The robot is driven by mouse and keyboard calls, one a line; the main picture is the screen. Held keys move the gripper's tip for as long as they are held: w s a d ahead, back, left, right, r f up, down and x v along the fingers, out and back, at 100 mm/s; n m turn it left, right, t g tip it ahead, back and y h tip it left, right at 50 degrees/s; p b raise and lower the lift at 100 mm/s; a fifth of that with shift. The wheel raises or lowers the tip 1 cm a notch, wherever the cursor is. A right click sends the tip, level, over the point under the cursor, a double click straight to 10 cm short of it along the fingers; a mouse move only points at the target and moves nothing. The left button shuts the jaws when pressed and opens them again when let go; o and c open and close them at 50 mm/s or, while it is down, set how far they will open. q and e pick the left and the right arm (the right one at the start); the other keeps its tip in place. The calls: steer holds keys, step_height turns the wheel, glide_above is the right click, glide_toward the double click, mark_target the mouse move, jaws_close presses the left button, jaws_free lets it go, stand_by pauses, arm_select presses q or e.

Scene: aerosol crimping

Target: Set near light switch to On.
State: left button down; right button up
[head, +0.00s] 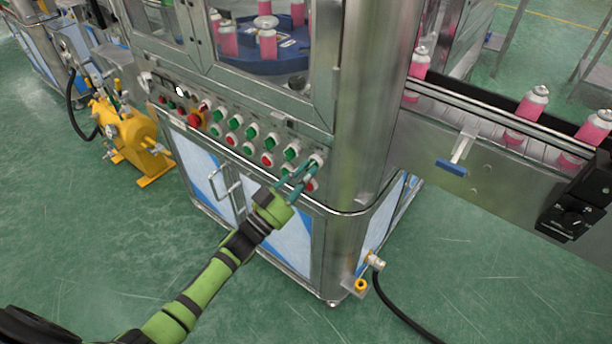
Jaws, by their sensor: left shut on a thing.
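The control panel (215,122) runs along the front of the steel machine, with rows of green, red and white buttons and knobs. A small pale switch (318,159) sits at the panel's upper right end. My left gripper (309,168) reaches up from below and its fingers are shut at this switch, partly covering it. A red button shows just below the fingers. The labels are too small to read, and the switch's set position cannot be told. My right gripper is not in view.
A curved metal rail (345,212) runs below the panel. A yellow pump (128,135) stands at the left. A conveyor with pink cans (527,112) runs at the right. A black hose (392,303) lies on the green floor, which is otherwise open in front.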

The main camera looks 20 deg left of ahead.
arm_select(q)
steer(key=shift+a+m+g+h, duration=0.1)
steer(key=shift+m+g+h, duration=0.35)
steer(key=shift+m, duration=0.75)
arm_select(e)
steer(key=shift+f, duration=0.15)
arm_select(q)
steer(key=c, duration=1.2)
jaws_free()
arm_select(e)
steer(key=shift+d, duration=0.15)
arm_select(q)
steer(key=v, duration=1.2)
